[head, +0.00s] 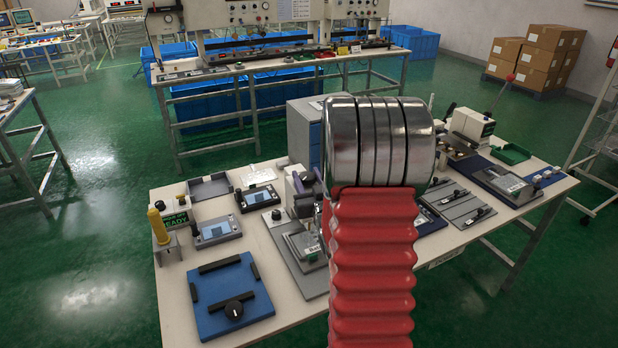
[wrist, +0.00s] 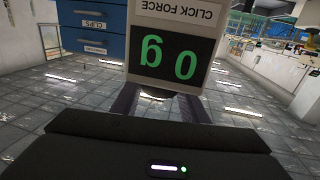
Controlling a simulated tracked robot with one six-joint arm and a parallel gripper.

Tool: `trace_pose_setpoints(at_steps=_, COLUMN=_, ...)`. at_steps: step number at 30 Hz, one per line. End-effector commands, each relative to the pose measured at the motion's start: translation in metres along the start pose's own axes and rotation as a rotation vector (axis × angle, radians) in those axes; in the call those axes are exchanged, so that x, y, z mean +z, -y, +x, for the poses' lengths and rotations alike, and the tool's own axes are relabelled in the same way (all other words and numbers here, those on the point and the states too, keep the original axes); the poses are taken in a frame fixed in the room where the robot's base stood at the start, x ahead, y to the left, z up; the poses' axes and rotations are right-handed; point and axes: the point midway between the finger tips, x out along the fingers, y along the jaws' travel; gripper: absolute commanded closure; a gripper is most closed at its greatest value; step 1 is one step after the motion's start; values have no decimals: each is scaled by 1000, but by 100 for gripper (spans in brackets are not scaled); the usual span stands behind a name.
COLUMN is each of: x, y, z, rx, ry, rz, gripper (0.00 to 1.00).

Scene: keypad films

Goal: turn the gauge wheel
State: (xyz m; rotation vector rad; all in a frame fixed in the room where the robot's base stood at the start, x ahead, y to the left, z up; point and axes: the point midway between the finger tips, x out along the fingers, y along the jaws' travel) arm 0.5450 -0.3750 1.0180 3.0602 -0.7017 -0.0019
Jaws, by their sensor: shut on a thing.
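The gauge is a pale box with a dark display (wrist: 165,57) labelled CLICK FORCE, upside down in the wrist view, with green digits reading 0 g. In the head view, the pale gauge stand (head: 296,180) stands mid-bench, partly behind my arm. My gripper (wrist: 158,100) has its two purple-grey fingers at the gauge, one on each side. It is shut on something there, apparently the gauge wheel. In the head view my red and chrome arm covers most of the gripper.
A blue drawer cabinet (head: 304,132) is close behind the gauge. Grey plates (head: 466,208) lie to the right.

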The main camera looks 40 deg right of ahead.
Motion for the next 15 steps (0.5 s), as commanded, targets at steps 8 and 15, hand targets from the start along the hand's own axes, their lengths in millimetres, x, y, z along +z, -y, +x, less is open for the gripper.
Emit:
trace_pose_setpoints(at_steps=8, x=0, y=-1, z=-1, rx=28, ry=0, rz=4, gripper=82)
trace_pose_setpoints(at_steps=15, x=0, y=0, z=-2, rx=85, ry=1, rz=5, gripper=82)
